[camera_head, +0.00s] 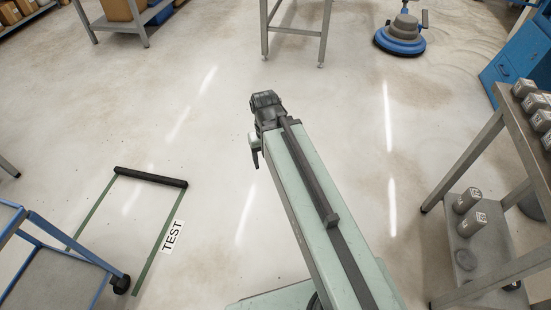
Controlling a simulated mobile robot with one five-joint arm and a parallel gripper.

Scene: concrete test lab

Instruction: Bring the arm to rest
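My pale green arm (305,195) runs from the bottom of the view up to the middle, over bare floor. A dark wrist part (265,100) sits at its far end. My gripper (256,160) appears as a small dark piece hanging down at the left of that end. It is too small and too edge-on to tell whether its fingers are open or shut. I see no object at it.
A grey workbench (500,113) with metal weights (541,121) stands at right. A blue-framed cart (70,255) is at lower left, by a green-taped TEST area (172,236). A blue floor machine (400,40) stands at the back. Floor around the arm's end is clear.

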